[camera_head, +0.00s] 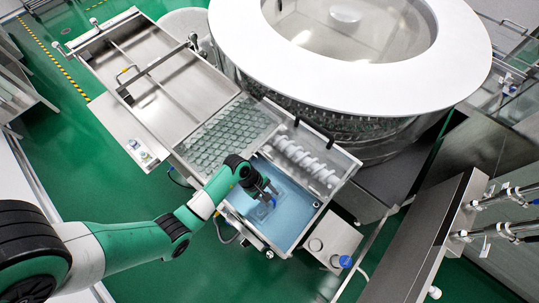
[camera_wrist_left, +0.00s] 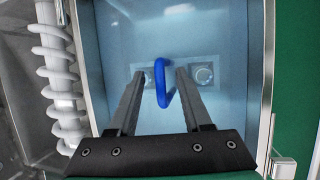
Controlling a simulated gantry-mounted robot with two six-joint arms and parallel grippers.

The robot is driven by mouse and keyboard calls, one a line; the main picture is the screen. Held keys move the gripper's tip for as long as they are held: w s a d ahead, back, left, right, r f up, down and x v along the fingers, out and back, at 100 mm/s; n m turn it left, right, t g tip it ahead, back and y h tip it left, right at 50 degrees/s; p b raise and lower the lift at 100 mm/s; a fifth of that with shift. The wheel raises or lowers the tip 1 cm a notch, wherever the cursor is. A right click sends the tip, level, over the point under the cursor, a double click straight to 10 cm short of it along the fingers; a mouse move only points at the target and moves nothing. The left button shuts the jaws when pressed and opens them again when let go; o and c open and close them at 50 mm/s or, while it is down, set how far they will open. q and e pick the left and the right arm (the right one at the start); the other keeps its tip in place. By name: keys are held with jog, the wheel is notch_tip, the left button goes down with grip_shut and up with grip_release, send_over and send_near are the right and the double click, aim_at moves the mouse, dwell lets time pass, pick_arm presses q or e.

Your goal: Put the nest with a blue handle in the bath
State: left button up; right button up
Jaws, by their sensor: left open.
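My left gripper (camera_wrist_left: 160,76) is open, with one finger on each side of the handle and visible gaps between. In the head view my left gripper (camera_head: 268,194) reaches down over the bath (camera_head: 285,228) and partly hides the nest. My right gripper is not in view.
A white spiral screw (camera_head: 305,160) lies along one side of the bath. A tray of round glass pieces (camera_head: 228,134) adjoins it. The large round washer (camera_head: 350,100) stands behind. A small box with a blue knob (camera_head: 330,243) is at the bath's right.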

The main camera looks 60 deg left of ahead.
pick_arm(q)
jog(key=p+v, duration=0.1)
jog(key=v, duration=1)
jog(key=shift+s+r+p, duration=0.15)
jog(key=shift+r+p, duration=0.15)
jog(key=shift+p, duration=0.05)
